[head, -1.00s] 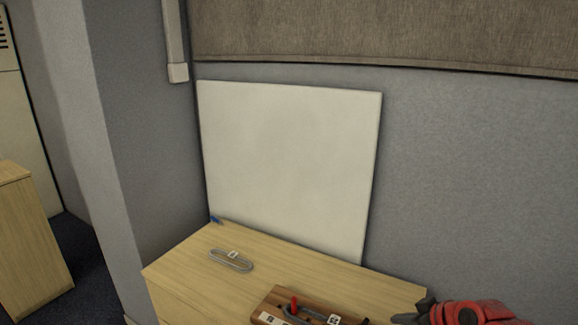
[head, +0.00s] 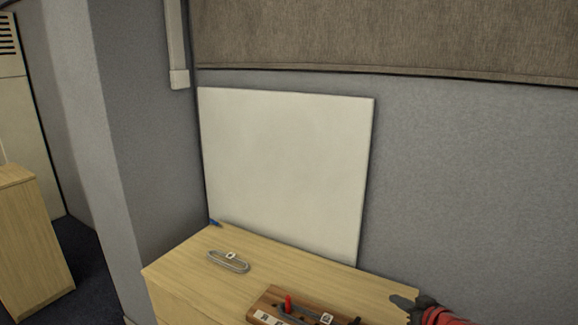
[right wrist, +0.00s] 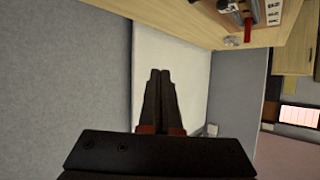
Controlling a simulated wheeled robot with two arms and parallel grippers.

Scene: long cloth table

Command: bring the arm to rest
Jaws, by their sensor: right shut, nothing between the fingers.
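My right gripper (head: 403,302) shows at the lower right edge of the head view, beside the right end of the wooden cabinet top. In the right wrist view its two dark fingers (right wrist: 158,78) lie together, shut and empty. They point past the white board and grey wall. My left gripper is in neither view.
The wooden cabinet top (head: 190,262) holds a grey metal loop with a white tag (head: 229,263) and a brown wooden block (head: 263,305) with a red peg (head: 288,302). A white board (head: 285,170) leans on the grey wall behind. A blue item (head: 215,223) lies at the back corner.

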